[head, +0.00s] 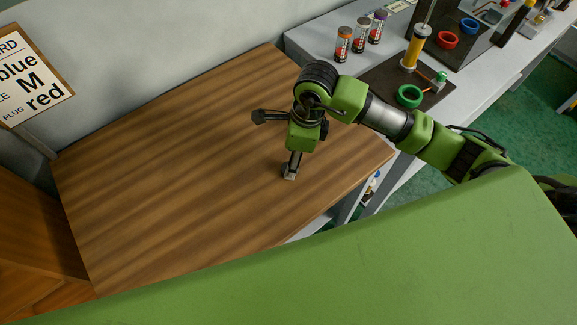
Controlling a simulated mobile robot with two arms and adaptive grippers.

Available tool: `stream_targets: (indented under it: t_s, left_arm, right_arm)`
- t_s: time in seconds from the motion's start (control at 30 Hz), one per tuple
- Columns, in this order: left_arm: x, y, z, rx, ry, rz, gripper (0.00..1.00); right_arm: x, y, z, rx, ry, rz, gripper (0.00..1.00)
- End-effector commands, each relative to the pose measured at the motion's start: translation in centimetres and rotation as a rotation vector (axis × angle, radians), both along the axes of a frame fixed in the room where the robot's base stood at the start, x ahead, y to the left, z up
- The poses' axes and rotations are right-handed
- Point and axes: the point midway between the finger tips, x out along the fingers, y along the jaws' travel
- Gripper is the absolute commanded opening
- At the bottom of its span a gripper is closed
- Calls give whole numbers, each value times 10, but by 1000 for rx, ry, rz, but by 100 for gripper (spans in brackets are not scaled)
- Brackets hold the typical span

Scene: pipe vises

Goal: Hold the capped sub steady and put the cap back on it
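My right arm comes in from the right. Its gripper (289,172) points down over the bare wooden tabletop, near the middle of the view. The fingertips are seen from the side and overlap, so I cannot tell whether they are open or shut, and no held object shows between them. My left gripper is not in view. I cannot make out a capped sub or its loose cap on the wooden top.
The wooden table (160,180) is clear. A grey bench behind it holds several cans (343,44), a dark mat (385,75) with a yellow cylinder (413,50) and green ring (409,96), and red (447,40) and blue (468,25) rings. A sign (30,78) stands left.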

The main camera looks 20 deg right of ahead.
Motion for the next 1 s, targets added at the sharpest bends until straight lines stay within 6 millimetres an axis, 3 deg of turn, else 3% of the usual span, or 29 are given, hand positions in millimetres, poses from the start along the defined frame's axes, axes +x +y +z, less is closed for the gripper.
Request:
stream_targets:
  t_s: [0.37,0.7,1.0]
  left_arm:
    - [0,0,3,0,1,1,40]
    - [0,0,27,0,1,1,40]
    - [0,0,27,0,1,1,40]
  right_arm:
    - [0,1,-3,1,2,0,49]
    - [8,5,-44,0,3,-1,49]
    - [9,5,-53,0,0,1,49]
